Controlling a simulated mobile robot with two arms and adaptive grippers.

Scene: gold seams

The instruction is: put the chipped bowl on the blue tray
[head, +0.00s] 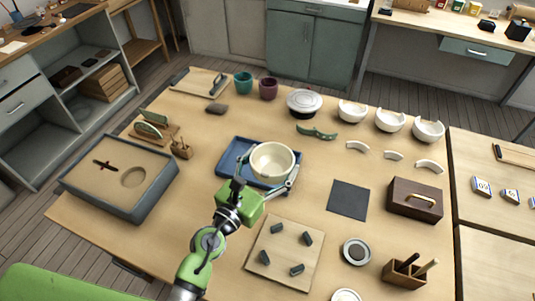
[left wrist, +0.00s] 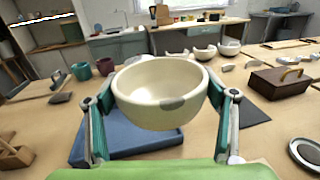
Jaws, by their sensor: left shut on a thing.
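A cream bowl (head: 272,160) with a grey patch on its rim is held in my left gripper (head: 267,172). The same bowl (left wrist: 160,88) fills the middle of the left wrist view, upright, between the two fingers. The blue tray (head: 228,172) lies on the table under and to the left of the bowl. In the left wrist view the bowl appears raised above the tray (left wrist: 145,144). In the head view the bowl covers the tray's right part. My right gripper is in neither view.
Three white bowls with broken rims (head: 390,120) stand at the back right, with curved shards (head: 393,155) in front. A dark mat (head: 348,200) and a brown box (head: 414,200) are to the right. A pegged board (head: 285,252) lies in front. A grey-edged box (head: 120,175) is left.

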